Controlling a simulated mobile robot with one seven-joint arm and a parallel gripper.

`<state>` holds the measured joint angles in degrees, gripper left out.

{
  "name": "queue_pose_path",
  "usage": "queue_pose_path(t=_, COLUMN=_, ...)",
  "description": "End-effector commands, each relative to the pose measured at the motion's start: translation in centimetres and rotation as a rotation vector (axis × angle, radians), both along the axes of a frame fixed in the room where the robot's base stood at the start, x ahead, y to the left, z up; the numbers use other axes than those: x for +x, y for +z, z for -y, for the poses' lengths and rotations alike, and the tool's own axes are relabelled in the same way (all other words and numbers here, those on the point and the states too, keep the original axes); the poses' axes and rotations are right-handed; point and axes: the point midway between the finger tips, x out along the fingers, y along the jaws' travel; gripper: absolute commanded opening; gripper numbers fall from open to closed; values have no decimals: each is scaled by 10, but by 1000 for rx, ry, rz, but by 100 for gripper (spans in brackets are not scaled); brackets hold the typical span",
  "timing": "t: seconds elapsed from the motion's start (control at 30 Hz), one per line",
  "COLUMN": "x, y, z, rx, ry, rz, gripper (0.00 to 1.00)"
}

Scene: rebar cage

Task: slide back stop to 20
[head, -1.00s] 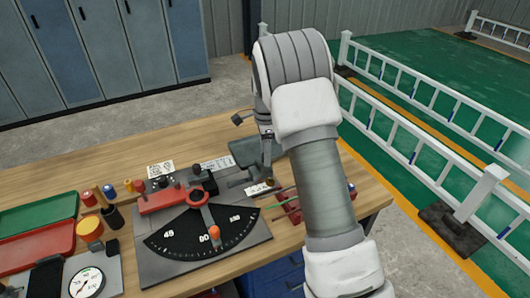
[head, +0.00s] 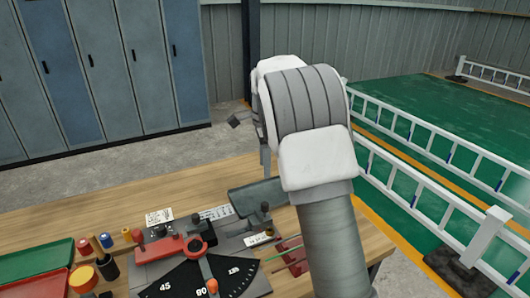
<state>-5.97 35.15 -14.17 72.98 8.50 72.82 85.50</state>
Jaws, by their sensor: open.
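The bending device sits on the wooden bench, with a red arm (head: 168,248) and a black angle dial (head: 190,278) marked 45 and 90. A white scale strip (head: 216,213) lies behind it; its numbers are too small to read. A grey-green block (head: 250,197), possibly the back stop, stands at the right end of the strip. A dark knob (head: 265,208) shows beside it. My gripper (head: 265,160) is above and behind this block, mostly hidden by my own wrist and forearm. It is open, and I see nothing held.
A white label (head: 258,238) and thin rods (head: 288,250) by a red holder lie right of the device. Green and red trays (head: 35,252), with several small coloured items, are at left. The bench's back left is clear. White railings (head: 430,140) stand beyond.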

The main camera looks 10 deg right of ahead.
Motion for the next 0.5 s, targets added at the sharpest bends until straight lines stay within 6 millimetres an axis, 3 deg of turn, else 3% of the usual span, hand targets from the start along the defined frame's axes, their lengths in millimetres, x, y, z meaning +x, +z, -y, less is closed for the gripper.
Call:
queue_pose_path(t=0.2, x=0, y=27, z=0, rx=0, ry=0, rz=0, gripper=61)
queue_pose_path(t=0.5, x=0, y=31, z=0, rx=0, ry=0, rz=0, gripper=61)
